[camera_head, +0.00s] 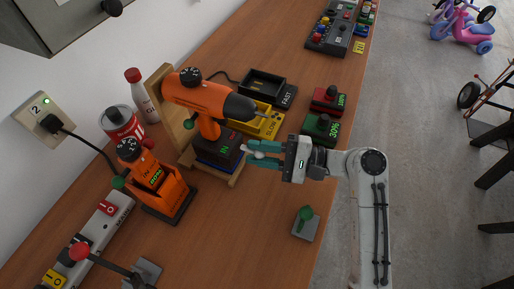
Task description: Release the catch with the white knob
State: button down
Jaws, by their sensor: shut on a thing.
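My gripper (249,153), with teal fingers, reaches left over the bench beside the black battery marked "IN" (222,147). The fingers are shut on a small white knob (251,153), mostly hidden between them; the catch behind it is hard to make out. The battery sits under the handle of an orange drill (207,95), which stands upright at a wooden stand (162,108) with its dark chuck pointing right.
A yellow "SLOW" tray (266,124) and black "FAST" tray (263,84) lie behind my gripper. Red (329,98) and green (321,129) boxes stand close to my wrist. The bench front middle is clear.

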jog(key=c, duration=0.9)
grip_release()
jog(key=d, duration=0.3)
jog(key=s+d+b, duration=0.1)
jog(key=d, duration=0.3)
jog(key=d+b, duration=0.1)
jog(key=d, duration=0.2)
jog(key=shift+s+d, duration=0.15)
jog(key=shift+d, duration=0.25)
